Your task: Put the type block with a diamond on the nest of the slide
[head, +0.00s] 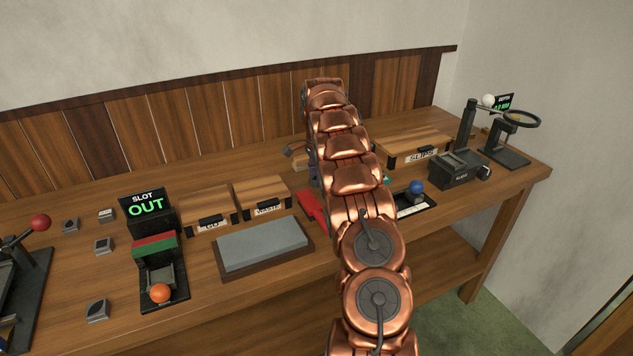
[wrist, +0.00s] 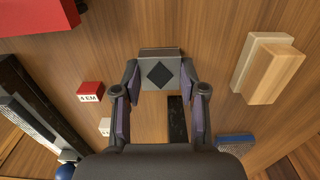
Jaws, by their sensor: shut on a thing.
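The type block with a diamond (wrist: 160,73) is a grey metal block with a dark diamond on the face toward the wrist camera. My gripper (wrist: 159,88) is shut on it, with one finger at each side. I cannot tell whether the block touches the bench. In the head view my arm hides the gripper and this block. A black unit with an orange ball knob (head: 160,293) and a grey seat (head: 160,276) stands at the left, below the "SLOT OUT" display (head: 145,205). It looks like the slide with its nest, but I cannot be sure.
A grey stone slab (head: 262,243) lies on the bench between that unit and my arm. Wooden bins (head: 262,194) stand behind it. A red "4 EM" block (wrist: 90,93) and pale wooden blocks (wrist: 268,70) lie beside my gripper. A ring stand (head: 507,145) is at the far right.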

